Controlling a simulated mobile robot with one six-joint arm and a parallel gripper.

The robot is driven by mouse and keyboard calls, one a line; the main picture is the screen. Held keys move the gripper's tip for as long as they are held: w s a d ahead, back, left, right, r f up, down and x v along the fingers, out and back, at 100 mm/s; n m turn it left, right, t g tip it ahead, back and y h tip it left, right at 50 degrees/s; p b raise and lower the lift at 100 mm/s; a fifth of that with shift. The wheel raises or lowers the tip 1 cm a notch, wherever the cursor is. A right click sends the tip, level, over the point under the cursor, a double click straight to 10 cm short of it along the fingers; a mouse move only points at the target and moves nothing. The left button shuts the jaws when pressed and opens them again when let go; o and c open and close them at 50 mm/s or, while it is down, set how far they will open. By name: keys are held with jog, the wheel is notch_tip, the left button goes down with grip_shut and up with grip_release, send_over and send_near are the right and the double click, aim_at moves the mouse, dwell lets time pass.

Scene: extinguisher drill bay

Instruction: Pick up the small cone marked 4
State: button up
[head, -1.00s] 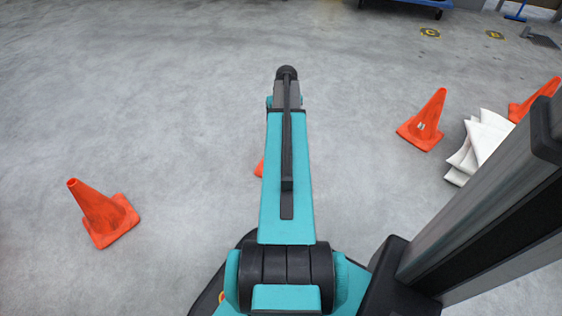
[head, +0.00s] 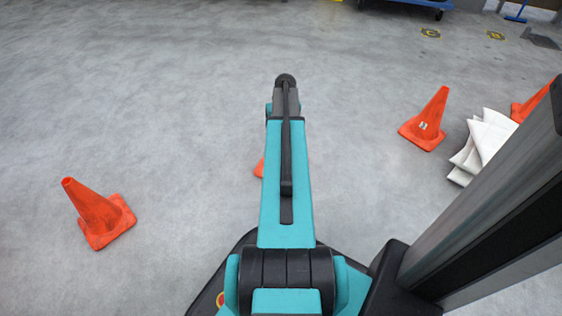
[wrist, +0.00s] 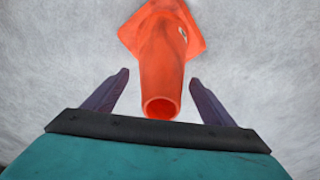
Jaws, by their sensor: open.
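In the wrist view an orange cone (wrist: 160,62) lies between the two open fingers of my gripper (wrist: 160,76). Its open tip points toward the gripper's palm, and its square base is beyond the fingertips. Clear gaps show on both sides, and neither finger appears to touch it. A small white label shows on it, but I cannot read it. In the head view a sliver of an orange cone (head: 258,168) shows beside my arm, which hides the rest. My gripper's fingers are not visible there. Another cone (head: 424,122) at the right carries a white mark I cannot read clearly.
An upright orange cone (head: 97,214) stands at the left with no readable mark. White folded sheets (head: 480,146) lie at the right near another, partly hidden cone (head: 530,103). A blue cart (head: 425,4) is at the far edge. The floor beyond my arm is clear.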

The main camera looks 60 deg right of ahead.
dwell(0.3)
jog(key=c, duration=1.6)
jog(key=shift+c, duration=0.2)
jog(key=shift+r, duration=0.15)
jog(key=s+a+r+p, duration=0.4)
jog(key=s+a+p, duration=0.3)
jog(key=s+a, duration=0.4)
jog(key=shift+a+r, duration=0.2)
jog(key=shift+r, duration=0.2)
jog(key=shift+s, duration=0.1)
